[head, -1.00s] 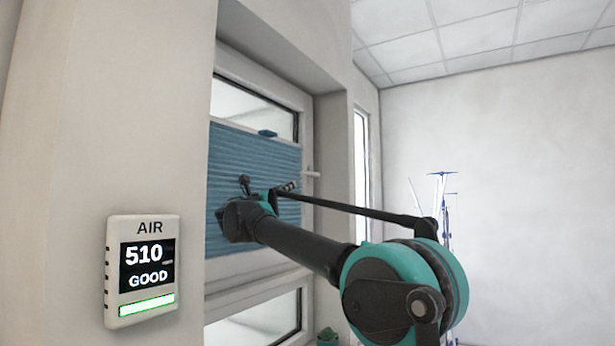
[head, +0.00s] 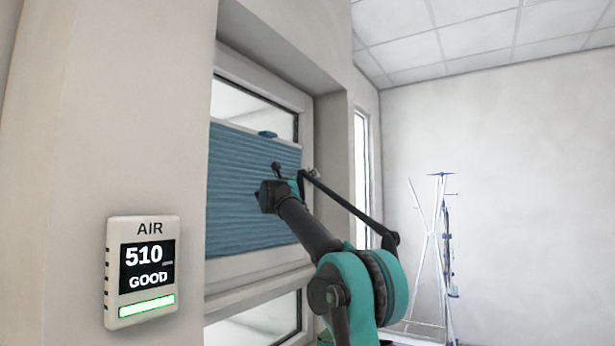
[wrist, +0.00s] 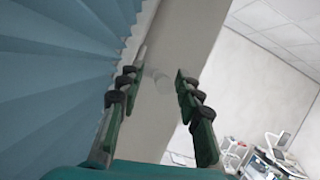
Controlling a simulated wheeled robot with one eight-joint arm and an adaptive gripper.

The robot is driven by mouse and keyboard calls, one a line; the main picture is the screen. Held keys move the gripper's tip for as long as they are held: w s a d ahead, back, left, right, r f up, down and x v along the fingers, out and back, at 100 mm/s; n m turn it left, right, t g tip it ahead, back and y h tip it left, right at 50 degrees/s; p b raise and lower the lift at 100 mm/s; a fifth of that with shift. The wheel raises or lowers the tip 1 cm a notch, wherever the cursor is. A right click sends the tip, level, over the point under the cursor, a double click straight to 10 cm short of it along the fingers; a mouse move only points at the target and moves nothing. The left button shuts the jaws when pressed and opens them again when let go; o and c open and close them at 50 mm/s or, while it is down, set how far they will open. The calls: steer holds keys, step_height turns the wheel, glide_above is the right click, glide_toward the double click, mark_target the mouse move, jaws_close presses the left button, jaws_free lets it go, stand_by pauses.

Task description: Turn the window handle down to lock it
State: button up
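The window (head: 240,262) is in the left half of the head view, set in a wall recess, with a blue pleated blind (head: 250,185) across its middle. In the head view my arm's end covers the place of the handle, so its angle there is hidden. My gripper (wrist: 157,88) is open, one finger on each side of the handle. It also shows small in the head view (head: 312,174). I see no clear contact.
The blind (wrist: 60,60) lies close to the left finger in the wrist view. An air monitor (head: 141,270) reading 510 GOOD hangs on the near wall. A rack-like stand (head: 440,260) is at the back right. The right side is mostly open room.

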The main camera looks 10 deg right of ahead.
steer(key=shift+w+d+r, duration=0.15)
steer(key=shift+w+d, duration=0.15)
jaws_close()
stand_by(0.4)
